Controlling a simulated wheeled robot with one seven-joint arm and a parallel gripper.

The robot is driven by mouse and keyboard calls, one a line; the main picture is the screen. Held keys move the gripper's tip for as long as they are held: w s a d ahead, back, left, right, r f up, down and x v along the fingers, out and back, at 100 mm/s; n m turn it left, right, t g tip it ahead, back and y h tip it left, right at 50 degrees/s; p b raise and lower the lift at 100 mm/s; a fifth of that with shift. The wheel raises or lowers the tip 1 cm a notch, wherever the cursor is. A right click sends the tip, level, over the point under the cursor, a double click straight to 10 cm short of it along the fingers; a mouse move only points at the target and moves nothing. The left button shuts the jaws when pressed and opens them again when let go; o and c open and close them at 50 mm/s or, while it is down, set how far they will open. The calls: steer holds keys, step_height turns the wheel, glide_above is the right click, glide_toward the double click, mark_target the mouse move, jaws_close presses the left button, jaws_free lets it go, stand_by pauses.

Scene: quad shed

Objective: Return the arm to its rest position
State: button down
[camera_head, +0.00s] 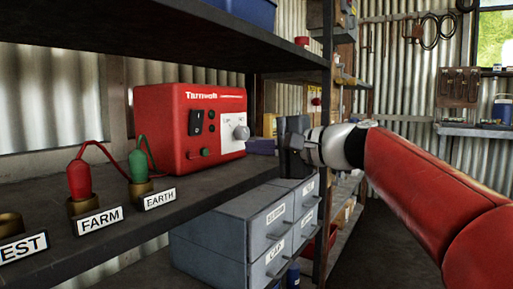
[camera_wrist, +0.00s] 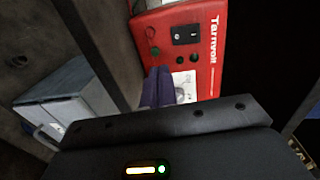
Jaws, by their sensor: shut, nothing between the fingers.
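My gripper (camera_head: 292,140) is at the end of my red and white arm, right of the red Tarnwoli unit (camera_head: 190,125) and apart from it. In the wrist view the fingers (camera_wrist: 157,87) are together and empty, in front of the unit's face (camera_wrist: 205,45). The unit has a black rocker switch (camera_head: 196,121) and a white dial (camera_head: 240,132). My arm stretches from the lower right of the head view towards the shelf edge. The fingertips are small and dark in the head view.
A red plug (camera_head: 79,178) and a green plug (camera_head: 138,165) stand in sockets labelled FARM and EARTH on the shelf (camera_head: 185,205). Grey drawers (camera_head: 225,232) sit below. A dark shelf post (camera_head: 326,130) stands close behind my gripper. Floor shows at lower right.

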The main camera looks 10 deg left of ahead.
steer(key=s+d+f+n+h+p, duration=0.2)
steer(key=s+d+f+h, duration=0.5)
steer(key=s+d+f, duration=0.5)
steer(key=s+d+f+n+g+h+p, duration=0.1)
steer(key=s+d+f+h, duration=0.7)
steer(key=f, duration=1.1)
steer(key=s+d+n+p, duration=0.1)
steer(key=s+d, duration=0.3)
steer(key=d, duration=0.1)
steer(key=shift+d+h, duration=0.15)
steer(key=shift+h, duration=0.15)
